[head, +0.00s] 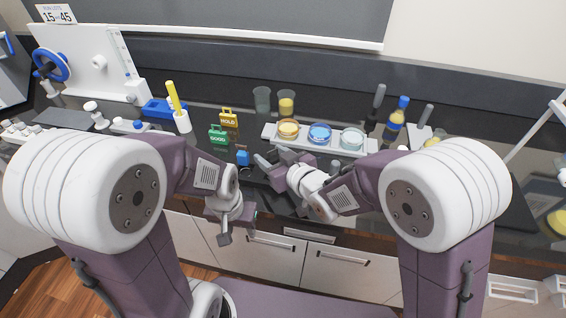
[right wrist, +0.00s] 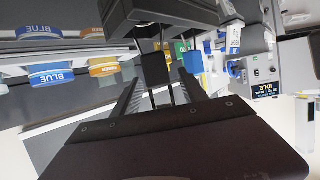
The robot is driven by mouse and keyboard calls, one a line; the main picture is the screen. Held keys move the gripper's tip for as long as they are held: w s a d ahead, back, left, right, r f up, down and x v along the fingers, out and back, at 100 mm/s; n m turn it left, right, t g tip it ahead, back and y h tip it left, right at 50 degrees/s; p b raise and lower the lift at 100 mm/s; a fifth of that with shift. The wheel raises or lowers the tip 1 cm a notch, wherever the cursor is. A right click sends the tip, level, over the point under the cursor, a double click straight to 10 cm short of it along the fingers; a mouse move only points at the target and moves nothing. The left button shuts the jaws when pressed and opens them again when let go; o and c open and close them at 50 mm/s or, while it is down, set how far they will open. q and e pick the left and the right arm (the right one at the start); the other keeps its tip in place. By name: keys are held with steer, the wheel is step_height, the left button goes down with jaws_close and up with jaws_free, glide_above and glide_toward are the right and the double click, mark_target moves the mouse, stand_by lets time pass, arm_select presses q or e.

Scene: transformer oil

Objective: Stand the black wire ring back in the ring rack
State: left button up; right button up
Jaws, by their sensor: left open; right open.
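I cannot make out the black wire ring or the ring rack for certain in the head view, where the dark counter and my right gripper cover that area. In the right wrist view, a small black square piece (right wrist: 154,68) with thin dark upright rods shows between the fingers of my right gripper (right wrist: 160,90). I cannot tell whether it belongs to the ring or the rack. In the head view my right gripper (head: 264,167) is open over the counter, in front of the dish tray. My left gripper (head: 236,232) is open and empty, low before the cabinet fronts.
A pale tray (head: 268,134) holds a yellow, a blue and a clear dish. Green (head: 217,134) and yellow (head: 229,119) tags, a small blue block (head: 243,157), two beakers and a white holder (head: 182,122) stand nearby. A blue-capped bottle (head: 396,118) is right.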

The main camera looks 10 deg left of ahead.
steer(key=b+v, duration=0.5)
steer(key=v, duration=0.5)
steer(key=shift+b, duration=0.4)
